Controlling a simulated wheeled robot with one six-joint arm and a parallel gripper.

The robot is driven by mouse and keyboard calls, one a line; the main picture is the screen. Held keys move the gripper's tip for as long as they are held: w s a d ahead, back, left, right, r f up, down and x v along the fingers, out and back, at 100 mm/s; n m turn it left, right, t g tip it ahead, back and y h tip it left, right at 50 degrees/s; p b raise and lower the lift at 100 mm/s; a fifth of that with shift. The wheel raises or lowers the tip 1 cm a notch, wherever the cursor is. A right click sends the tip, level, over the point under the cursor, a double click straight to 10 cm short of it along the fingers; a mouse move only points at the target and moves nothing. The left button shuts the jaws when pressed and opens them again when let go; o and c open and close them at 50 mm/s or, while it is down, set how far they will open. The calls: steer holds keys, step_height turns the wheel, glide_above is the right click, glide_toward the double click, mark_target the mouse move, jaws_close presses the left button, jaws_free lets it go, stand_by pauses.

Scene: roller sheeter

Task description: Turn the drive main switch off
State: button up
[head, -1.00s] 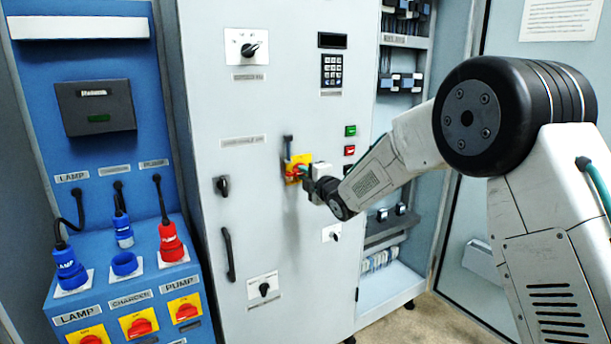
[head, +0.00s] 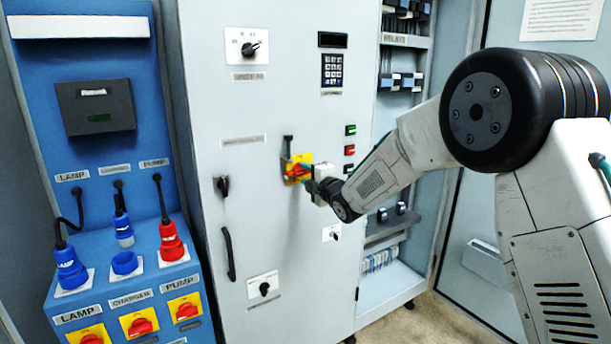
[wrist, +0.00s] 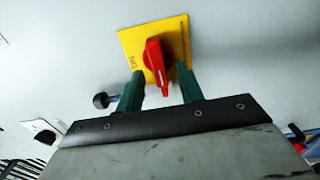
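A yellow plate (head: 296,170) with a red rotary handle sits on the grey cabinet door, and nearby labels are too blurred to read. In the wrist view the plate (wrist: 128,44) and its red handle (wrist: 155,58) are clear. The handle lies nearly along the picture's vertical, pointing slightly right at its lower end. My gripper (wrist: 159,72) is open, with one green finger on each side of the handle and narrow gaps visible. In the head view my gripper (head: 312,180) is just right of the plate and hides part of it. Contact depth cannot be told.
A dark lever (head: 288,146) stands close above the plate. A door handle (head: 229,253) and other rotary knobs are on the same door. Green (head: 350,130) and red (head: 349,150) buttons lie to the right. A blue panel (head: 150,210) with plugs and red-yellow switches stands left.

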steer(key=v, duration=0.6)
steer(key=shift+s, duration=0.2)
steer(key=shift+d, duration=0.15)
